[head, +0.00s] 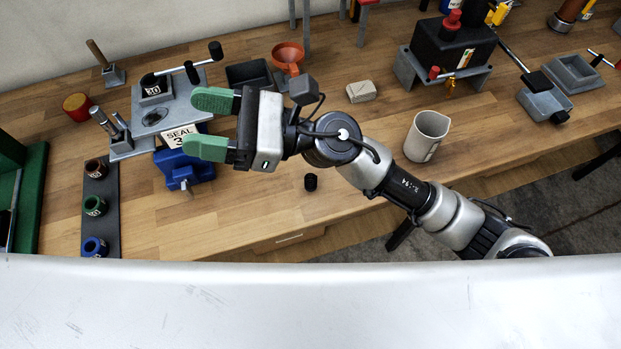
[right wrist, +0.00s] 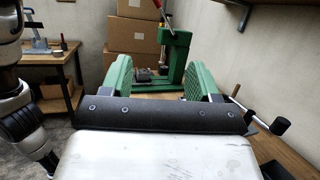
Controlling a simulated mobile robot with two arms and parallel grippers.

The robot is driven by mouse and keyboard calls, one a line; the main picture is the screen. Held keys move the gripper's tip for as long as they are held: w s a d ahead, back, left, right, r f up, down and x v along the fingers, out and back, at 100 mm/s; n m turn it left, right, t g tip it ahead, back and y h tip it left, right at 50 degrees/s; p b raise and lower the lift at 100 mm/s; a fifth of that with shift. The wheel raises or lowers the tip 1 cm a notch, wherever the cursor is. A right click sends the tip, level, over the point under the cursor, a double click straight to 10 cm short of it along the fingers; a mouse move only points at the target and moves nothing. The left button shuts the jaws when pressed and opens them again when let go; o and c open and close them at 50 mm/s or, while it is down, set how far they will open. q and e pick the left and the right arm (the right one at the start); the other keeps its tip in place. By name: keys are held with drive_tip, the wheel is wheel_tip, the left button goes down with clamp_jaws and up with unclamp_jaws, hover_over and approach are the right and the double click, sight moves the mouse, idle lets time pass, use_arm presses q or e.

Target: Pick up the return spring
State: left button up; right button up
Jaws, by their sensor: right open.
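My right gripper (head: 208,123) reaches in from the right, above the left part of the wooden bench. Its two green fingers are apart, with nothing held between them; they also show spread in the right wrist view (right wrist: 160,78). I cannot clearly make out a return spring. A small black cylindrical piece (head: 311,182) stands alone near the bench's front, to the right of and below the gripper in the head view; I cannot tell whether it is the spring. My left gripper is not in view.
A blue vise (head: 184,171) and a "SEAL" card (head: 181,135) lie under the gripper. A dark rack (head: 101,205) with several coloured rings is at left. A white cup (head: 426,136), an orange funnel (head: 288,57) and a black pump block (head: 452,48) stand farther right. The front middle is mostly clear.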

wheel_tip(320, 180, down, 4)
drive_tip(key=s+a+n+g+h, duration=0.2)
drive_tip(key=s+n+g+h, duration=0.15)
drive_tip(key=n, duration=0.35)
drive_tip(key=n+t+h, duration=0.5)
drive_tip(key=n+h, duration=0.8)
drive_tip(key=h, duration=0.5)
hover_over(311, 179)
drive_tip(key=s, duration=0.1)
wheel_tip(311, 179, down, 14)
wheel_tip(311, 179, down, 5)
drive_tip(key=shift+s+d+r+p, duration=0.1)
drive_tip(key=shift+d+p, duration=0.05)
drive_tip(key=shift+p, duration=0.65)
drive_tip(key=f+p, duration=0.1)
drive_tip(key=f, duration=0.1)
drive_tip(key=f+p, duration=0.2)
drive_tip(key=f, duration=0.1)
drive_tip(key=shift+a+f, duration=0.2)
drive_tip(key=shift+f, duration=0.25)
drive_tip(key=c, duration=1)
